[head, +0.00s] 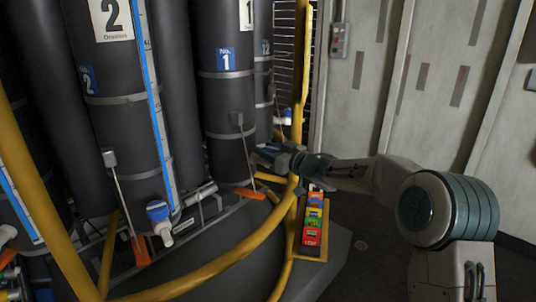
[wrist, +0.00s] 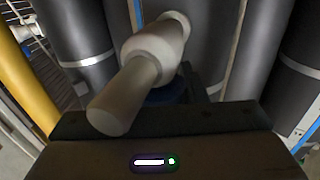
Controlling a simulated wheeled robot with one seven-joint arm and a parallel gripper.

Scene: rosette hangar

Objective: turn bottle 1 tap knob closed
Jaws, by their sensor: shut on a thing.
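Bottle 1 (head: 226,105) is a tall dark cylinder with a blue "No. 1" label, left of centre in the head view. My gripper (head: 264,154) reaches in from the right against the lower part of this bottle. In the wrist view a pale tap body (wrist: 155,50) with a round spout tilts toward the camera's lower left. A blue tap knob (wrist: 170,95) shows partly behind it, between my jaws, and my gripper is shut on it. In the head view my gripper hides this knob. The knob's turn angle cannot be told.
Bottle 2 (head: 118,100) stands to the left with its own blue knob (head: 157,210) and white spout. A yellow rail (head: 225,268) curves in front of the bottles, under my wrist. Wall panels (head: 430,70) are behind.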

